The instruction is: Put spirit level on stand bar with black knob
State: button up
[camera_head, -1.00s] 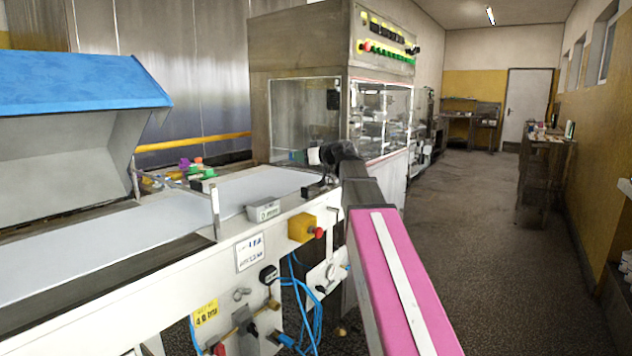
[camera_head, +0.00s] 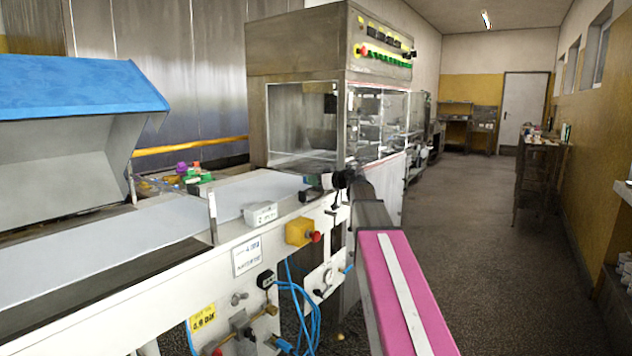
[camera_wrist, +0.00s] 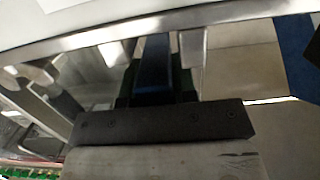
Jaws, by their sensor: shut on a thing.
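My gripper (camera_head: 311,191) is small and dark in the head view, at the end of my pink arm, over the conveyor's near edge. In the wrist view my gripper (camera_wrist: 155,68) is shut on a dark blue bar, which looks like the spirit level (camera_wrist: 153,72). The bar lies between the two dark fingers, and its far end reaches toward a pale metal rail. In the head view the spirit level is too small and covered to make out surely. I cannot pick out the stand bar with black knob for certain in either view.
The white conveyor belt (camera_head: 110,245) runs along the left, with a grey box (camera_head: 260,213) and a yellow box with red button (camera_head: 299,232) at its edge. A glass-sided machine (camera_head: 300,125) stands behind my gripper. The aisle floor (camera_head: 470,220) at right is clear.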

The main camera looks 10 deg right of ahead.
jog(key=shift+f, duration=0.6)
jog(key=o, duration=0.9)
jog(key=shift+o, duration=0.2)
jog(key=shift+r, duration=0.55)
jog(key=v, duration=1.2)
jog(key=shift+f, duration=0.1)
